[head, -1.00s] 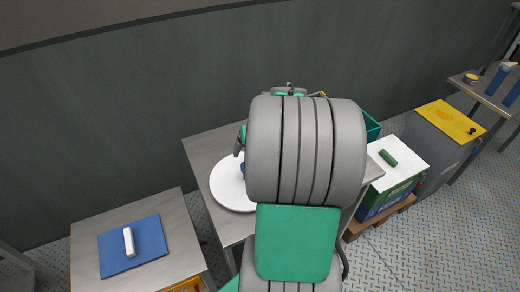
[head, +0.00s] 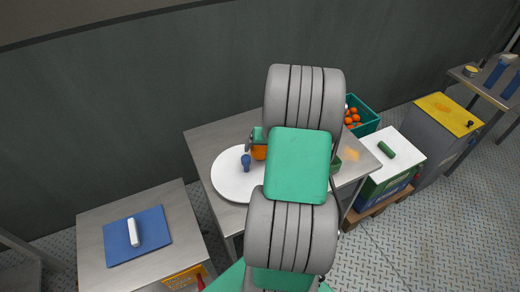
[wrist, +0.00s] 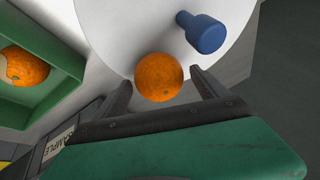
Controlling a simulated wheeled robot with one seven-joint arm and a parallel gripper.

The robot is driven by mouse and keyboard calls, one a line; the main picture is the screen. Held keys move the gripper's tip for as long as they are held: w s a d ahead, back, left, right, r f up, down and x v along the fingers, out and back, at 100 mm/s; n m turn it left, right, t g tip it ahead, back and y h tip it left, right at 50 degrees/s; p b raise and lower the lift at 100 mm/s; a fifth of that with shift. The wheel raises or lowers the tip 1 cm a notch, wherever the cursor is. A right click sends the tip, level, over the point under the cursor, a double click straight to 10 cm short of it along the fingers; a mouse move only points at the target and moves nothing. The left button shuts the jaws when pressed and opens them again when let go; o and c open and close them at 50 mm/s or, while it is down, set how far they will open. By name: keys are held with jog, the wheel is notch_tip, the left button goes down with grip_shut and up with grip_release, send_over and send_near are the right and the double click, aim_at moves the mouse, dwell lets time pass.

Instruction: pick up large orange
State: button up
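An orange (wrist: 159,78) lies at the edge of the white round board in the wrist view, between my gripper's fingertips. In the head view this orange (head: 259,153) is partly hidden by my arm. My gripper (wrist: 160,88) is open, with one dark finger on each side of the orange and small gaps visible. Another orange (wrist: 27,66), with a pale patch, sits in a green tray (wrist: 70,68) at the left of the wrist view. I cannot tell for certain which orange is the large one.
The white round board (head: 228,185) carries a blue knobbed object (head: 246,162) near the orange. A teal crate (head: 367,126) of several oranges stands at the table's back right. A blue mat (head: 155,230) with a white block (head: 133,232) lies on the left table.

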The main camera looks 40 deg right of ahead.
jog(key=c, duration=1.5)
jog(key=shift+r, duration=0.1)
